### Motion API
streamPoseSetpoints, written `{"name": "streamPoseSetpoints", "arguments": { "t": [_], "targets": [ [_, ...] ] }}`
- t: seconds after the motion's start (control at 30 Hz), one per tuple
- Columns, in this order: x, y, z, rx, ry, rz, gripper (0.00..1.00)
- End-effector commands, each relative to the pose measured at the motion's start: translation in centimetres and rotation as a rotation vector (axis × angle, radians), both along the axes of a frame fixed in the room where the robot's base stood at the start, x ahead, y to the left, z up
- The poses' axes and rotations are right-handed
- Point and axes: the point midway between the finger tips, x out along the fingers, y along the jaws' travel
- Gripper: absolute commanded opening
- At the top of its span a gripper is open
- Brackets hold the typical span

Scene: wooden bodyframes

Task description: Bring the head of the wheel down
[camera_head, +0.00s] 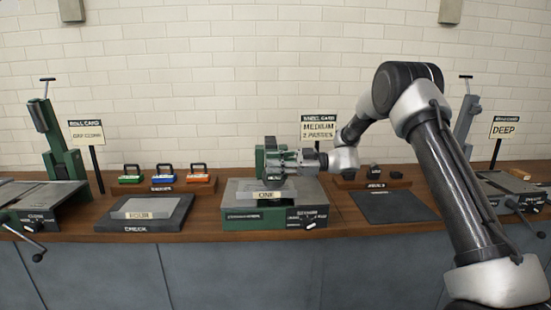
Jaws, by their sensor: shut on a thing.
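The green machine (256,219) stands at the middle of the bench, with a grey top and a small plate reading "ONE". Its green upright head (270,145) rises above the grey top. My gripper (275,161) reaches in from the right at the level of the head and is shut on a part of it. The fingers cover much of the head, so the exact part held and the wheel itself are hidden. I cannot tell how far the head is above the top.
A card (319,131) reads "MEDIUM 2 PASSES" behind the machine. A dark mat with a grey plate (147,207) lies left, with green, blue and orange handled blocks (165,175) behind it. A dark mat (388,207) at right is bare. Similar machines (62,150) flank both ends.

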Motion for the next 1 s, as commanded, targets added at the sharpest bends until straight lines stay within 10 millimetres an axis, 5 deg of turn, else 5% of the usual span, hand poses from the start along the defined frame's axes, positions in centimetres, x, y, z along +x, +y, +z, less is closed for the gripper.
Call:
{"name": "streamPoseSetpoints", "arguments": {
  "t": [0.1, 0.47, 0.5, 0.53, 0.87, 1.0],
  "targets": [
    [-0.4, 0.0, -1.8, -0.016, 0.027, 0.009, 0.00],
    [-0.3, 0.1, -2.1, -0.020, 0.032, 0.007, 0.00],
    [-0.3, 0.1, -2.1, -0.020, 0.032, 0.006, 0.27],
    [-0.3, 0.1, -2.1, -0.020, 0.032, 0.006, 0.33],
    [-0.3, -0.2, -2.0, -0.019, 0.030, 0.005, 0.35],
    [-0.2, -1.8, -2.0, -0.018, 0.030, 0.002, 0.35]
  ]
}}
